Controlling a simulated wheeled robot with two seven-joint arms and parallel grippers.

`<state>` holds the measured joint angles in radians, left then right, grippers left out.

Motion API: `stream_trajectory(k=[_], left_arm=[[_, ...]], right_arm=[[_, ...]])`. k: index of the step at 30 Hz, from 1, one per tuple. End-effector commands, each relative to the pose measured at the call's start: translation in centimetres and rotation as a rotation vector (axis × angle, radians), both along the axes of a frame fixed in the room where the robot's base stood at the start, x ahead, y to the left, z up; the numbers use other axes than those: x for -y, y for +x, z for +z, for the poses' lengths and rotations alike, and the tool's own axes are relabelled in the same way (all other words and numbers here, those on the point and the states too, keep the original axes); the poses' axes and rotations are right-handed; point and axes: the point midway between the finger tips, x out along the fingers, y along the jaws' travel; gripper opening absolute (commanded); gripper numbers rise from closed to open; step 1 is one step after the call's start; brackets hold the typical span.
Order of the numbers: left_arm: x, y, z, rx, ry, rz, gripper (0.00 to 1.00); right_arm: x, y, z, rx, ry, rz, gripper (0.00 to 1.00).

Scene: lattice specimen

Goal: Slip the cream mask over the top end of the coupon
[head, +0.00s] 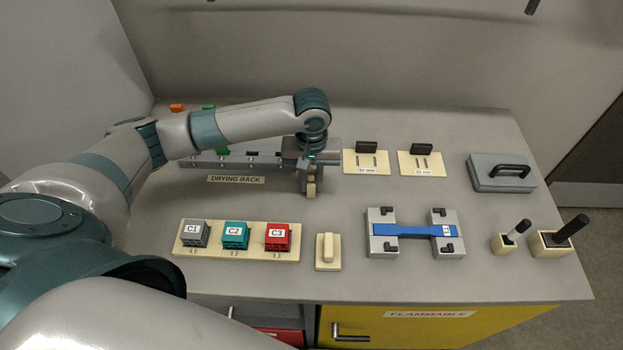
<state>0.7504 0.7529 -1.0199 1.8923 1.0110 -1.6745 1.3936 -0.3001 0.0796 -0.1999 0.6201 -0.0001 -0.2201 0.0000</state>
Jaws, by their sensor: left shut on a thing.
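My left gripper (311,188) reaches in over the middle of the table, pointing down at the right end of the drying rack. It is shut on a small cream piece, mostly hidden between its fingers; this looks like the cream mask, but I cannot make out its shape. A blue dogbone-shaped coupon (413,231) with a white label at its right end lies flat across a grey fixture (383,246). The gripper is behind and left of it, well apart. My right gripper is not in view.
The drying rack (250,162) is partly hidden by my left arm. C1 (192,232), C2 (235,235) and C3 (277,236) blocks sit in a cream tray. A cream block (327,250) stands beside them. Two slotted cream plates (366,163), (420,164) and a grey handled box (502,173) stand behind.

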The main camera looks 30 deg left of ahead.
Motion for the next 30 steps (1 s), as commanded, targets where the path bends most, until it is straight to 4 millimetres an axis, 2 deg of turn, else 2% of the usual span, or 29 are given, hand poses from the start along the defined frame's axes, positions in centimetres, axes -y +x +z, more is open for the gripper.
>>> stream_trajectory(k=[10, 11, 13, 25, 30], left_arm=[[0.0, 0.0, -0.2, -0.001, 0.0, 0.0, 0.0], [0.0, 0.0, -0.2, 0.0, 0.0, -0.001, 0.21], [0.0, 0.0, -0.3, 0.0, -0.001, -0.001, 0.38], [0.0, 0.0, -0.1, 0.001, 0.0, 0.0, 0.38], [0.1, 0.1, 1.1, 0.003, -0.002, -0.001, 0.38]], right_arm=[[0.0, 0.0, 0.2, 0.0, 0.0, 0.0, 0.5], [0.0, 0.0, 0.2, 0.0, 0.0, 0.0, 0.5], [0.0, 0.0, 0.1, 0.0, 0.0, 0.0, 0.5], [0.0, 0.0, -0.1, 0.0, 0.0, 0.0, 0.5], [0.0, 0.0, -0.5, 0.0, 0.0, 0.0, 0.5]])
